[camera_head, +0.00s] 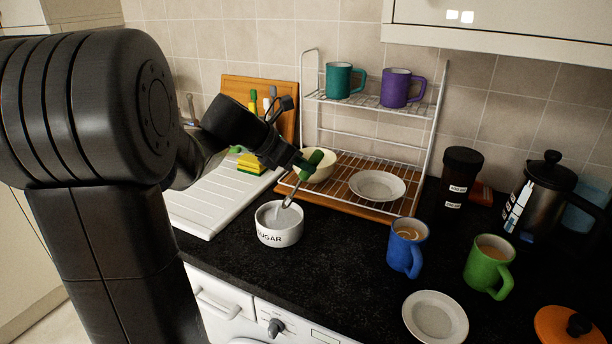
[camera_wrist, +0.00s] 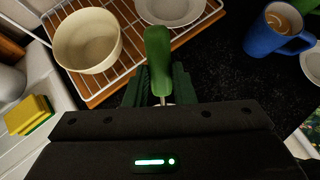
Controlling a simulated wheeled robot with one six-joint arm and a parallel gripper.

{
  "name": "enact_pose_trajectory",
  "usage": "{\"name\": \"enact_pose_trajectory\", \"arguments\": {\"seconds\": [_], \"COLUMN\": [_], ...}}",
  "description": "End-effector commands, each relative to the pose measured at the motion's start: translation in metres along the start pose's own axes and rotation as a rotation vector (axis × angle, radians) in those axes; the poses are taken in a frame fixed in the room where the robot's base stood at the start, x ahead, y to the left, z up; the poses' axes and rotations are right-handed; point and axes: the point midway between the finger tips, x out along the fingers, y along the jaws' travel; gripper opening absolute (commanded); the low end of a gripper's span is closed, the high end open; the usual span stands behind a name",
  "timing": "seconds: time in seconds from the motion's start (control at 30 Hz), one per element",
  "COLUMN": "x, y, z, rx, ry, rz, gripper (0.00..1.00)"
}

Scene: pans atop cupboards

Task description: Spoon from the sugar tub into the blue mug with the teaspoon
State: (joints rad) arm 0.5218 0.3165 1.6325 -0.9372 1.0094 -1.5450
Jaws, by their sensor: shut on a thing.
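The white sugar tub (camera_head: 279,235), lettered SUGAR, stands on the black worktop near its front edge. My gripper (camera_head: 304,166) is shut on the green handle of the teaspoon (camera_head: 314,160), above the tub. The spoon's metal shaft slants down to the left into the tub's mouth. Its bowl cannot be made out clearly. In the wrist view the green handle (camera_wrist: 158,55) stands up between the jaws, and the tub is hidden. The blue mug (camera_head: 406,256) stands upright to the right of the tub, holding a light brown drink. It also shows in the wrist view (camera_wrist: 272,36).
A wire rack (camera_head: 345,165) behind the tub holds a cream bowl (camera_head: 319,168), a plate (camera_head: 377,187) and two mugs. A green mug (camera_head: 487,268), a saucer (camera_head: 435,318) and a cafetiere (camera_head: 537,197) stand right. Worktop between tub and blue mug is clear.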

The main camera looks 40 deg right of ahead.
Motion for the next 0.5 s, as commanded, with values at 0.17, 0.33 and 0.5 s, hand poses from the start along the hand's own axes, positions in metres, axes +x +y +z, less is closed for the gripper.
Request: {"name": "enact_pose_trajectory", "arguments": {"seconds": [0.17,0.33,0.5], "x": [-0.005,-0.013,-0.021], "y": [0.0,0.0,0.0], "z": [-0.007,-0.011,-0.013], "rx": [0.001,-0.001,-0.001], "ry": [-0.078,-0.155,-0.238], "rz": [0.003,0.001,0.001], "gripper": [0.01,0.01,0.01]}}
